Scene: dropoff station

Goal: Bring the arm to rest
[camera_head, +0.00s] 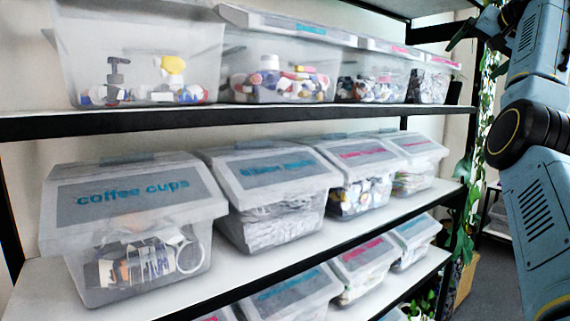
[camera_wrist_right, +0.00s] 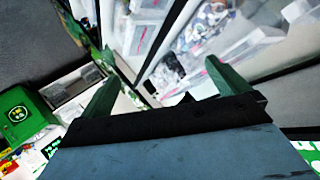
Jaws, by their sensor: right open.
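My blue right arm (camera_head: 540,215) comes up along the right edge of the head view and bends at a dark round joint. My right gripper (camera_head: 472,45) is at the top right, its dark fingers partly cut off and in front of the shelf's right end. In the right wrist view its two green fingers (camera_wrist_right: 161,72) stand wide apart with nothing between them. The shelf and its bins show beyond them, apart from the fingers. My left arm and left gripper are not in view.
A black-framed shelf (camera_head: 300,112) holds several clear lidded bins, one labelled "coffee cups" (camera_head: 135,195). Green plants (camera_head: 465,190) hang at its right end. The right wrist view shows a green box (camera_wrist_right: 22,118) at left. Grey floor (camera_head: 488,270) lies right of the shelf.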

